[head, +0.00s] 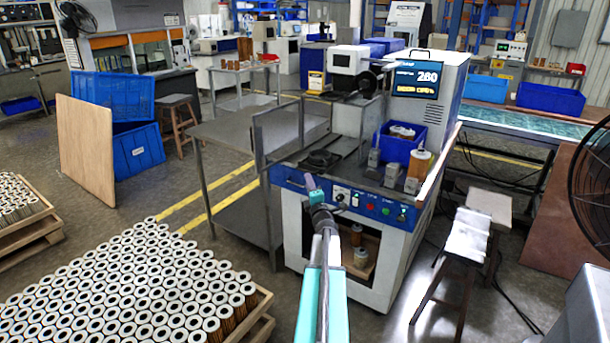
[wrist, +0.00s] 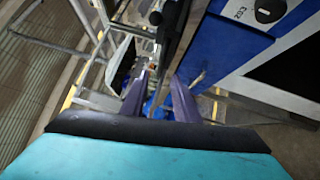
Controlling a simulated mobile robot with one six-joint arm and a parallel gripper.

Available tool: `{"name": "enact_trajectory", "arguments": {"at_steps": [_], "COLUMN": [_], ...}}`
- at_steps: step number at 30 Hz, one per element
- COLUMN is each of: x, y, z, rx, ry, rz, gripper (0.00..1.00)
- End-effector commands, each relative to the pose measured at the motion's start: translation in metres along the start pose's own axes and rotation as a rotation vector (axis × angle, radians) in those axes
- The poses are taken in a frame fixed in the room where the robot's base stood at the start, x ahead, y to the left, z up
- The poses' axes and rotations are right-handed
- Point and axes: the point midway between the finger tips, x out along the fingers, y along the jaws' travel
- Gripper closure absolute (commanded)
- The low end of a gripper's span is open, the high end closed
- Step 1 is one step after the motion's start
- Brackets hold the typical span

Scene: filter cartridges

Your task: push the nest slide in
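The machine (head: 355,210) has a white body and a blue front panel with buttons. A dark, round-topped fixture (head: 320,158), which looks like the nest slide, sits on its top near the front left. How far out it stands I cannot tell. My gripper (head: 309,181) is in front of the machine's left front edge, below and near that fixture in the picture. Contact cannot be seen. In the wrist view my gripper's two purple fingers (wrist: 160,88) are apart with nothing held between them. The blue panel (wrist: 228,50) shows to their right.
A blue bin (head: 400,142) and an orange-brown cartridge (head: 419,164) stand on the machine's right side. A grey metal table (head: 230,130) adjoins its left. A pallet of cartridges (head: 130,280) fills the front left. A stool (head: 466,240) stands right.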

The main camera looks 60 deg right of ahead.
Motion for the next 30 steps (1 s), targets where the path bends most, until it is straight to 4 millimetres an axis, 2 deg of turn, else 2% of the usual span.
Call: {"name": "enact_trajectory", "arguments": {"at_steps": [18,30], "x": [0.055,0.067], "y": [0.0,0.0], "z": [0.001,0.0], "rx": [0.001,0.0], "ry": [-0.001,0.0], "rz": [0.0,0.0], "gripper": [0.72,0.72]}}
